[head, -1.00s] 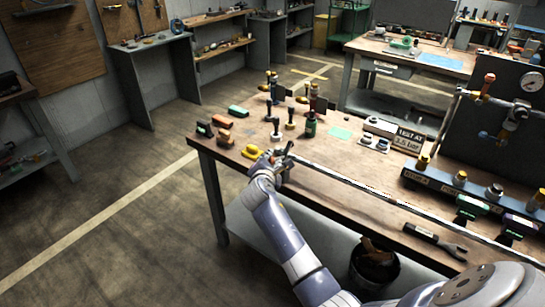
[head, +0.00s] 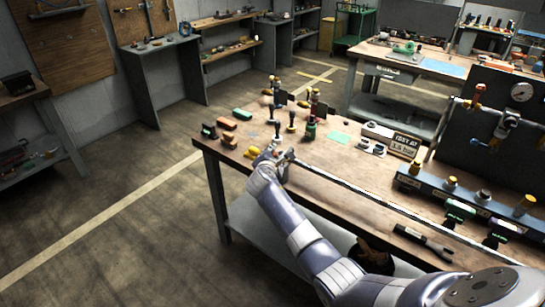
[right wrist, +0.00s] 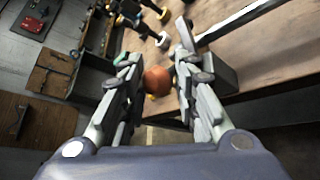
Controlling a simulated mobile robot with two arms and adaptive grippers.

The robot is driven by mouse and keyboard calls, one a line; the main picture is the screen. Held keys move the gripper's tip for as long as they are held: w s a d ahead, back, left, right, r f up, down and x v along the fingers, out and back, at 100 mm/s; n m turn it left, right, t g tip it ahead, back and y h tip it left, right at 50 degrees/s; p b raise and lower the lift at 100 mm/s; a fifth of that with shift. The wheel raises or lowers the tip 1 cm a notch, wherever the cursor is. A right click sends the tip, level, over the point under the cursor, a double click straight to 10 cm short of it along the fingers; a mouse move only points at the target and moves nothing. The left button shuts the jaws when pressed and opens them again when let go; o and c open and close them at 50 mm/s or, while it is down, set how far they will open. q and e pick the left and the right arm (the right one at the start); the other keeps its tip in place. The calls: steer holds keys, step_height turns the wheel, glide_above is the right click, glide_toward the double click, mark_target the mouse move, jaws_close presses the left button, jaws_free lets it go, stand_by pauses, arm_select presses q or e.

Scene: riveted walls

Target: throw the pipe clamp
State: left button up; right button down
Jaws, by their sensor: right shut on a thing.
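My right gripper (head: 283,158) is above the workbench's (head: 345,172) left front part, close to its edge. In the right wrist view its two fingers (right wrist: 160,75) stand on either side of a rounded orange-brown thing (right wrist: 158,81), shut on it. This is probably the pipe clamp; only its rounded face shows and the fingers hide its sides. In the head view the held thing cannot be made out. My left gripper is not in view.
Orange and green blocks (head: 228,138) and several upright fittings (head: 291,122) stand on the bench behind my gripper. A long metal rod (head: 370,192) lies to the right. A dark bucket (head: 372,256) is under the bench. The floor at left is open.

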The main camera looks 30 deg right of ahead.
steer(key=shift+w+d+r+h, duration=0.15)
steer(key=shift+d+r, duration=0.15)
steer(key=shift+r, duration=0.3)
steer(key=shift+w+d+r+h, duration=0.15)
steer(key=shift+d+r, duration=0.15)
steer(key=shift+r, duration=0.25)
steer(key=c, duration=1.5)
jaws_free()
steer(key=shift+o, duration=1)
steer(key=shift+w+a+f, duration=0.1)
steer(key=shift+w, duration=0.1)
steer(key=shift+s+d+f, duration=0.1)
steer(key=shift+d+f, duration=0.05)
steer(key=shift+d, duration=0.1)
steer(key=shift+d+f, duration=0.2)
steer(key=shift+d, duration=0.05)
steer(key=shift+d+f, duration=0.1)
steer(key=shift+f, duration=0.15)
steer(key=shift+s+a+r, duration=0.15)
steer(key=shift+s+a, duration=0.15)
steer(key=shift+a, duration=0.25)
steer(key=v, duration=1)
steer(key=shift+s+r, duration=0.2)
steer(key=shift+s, duration=0.35)
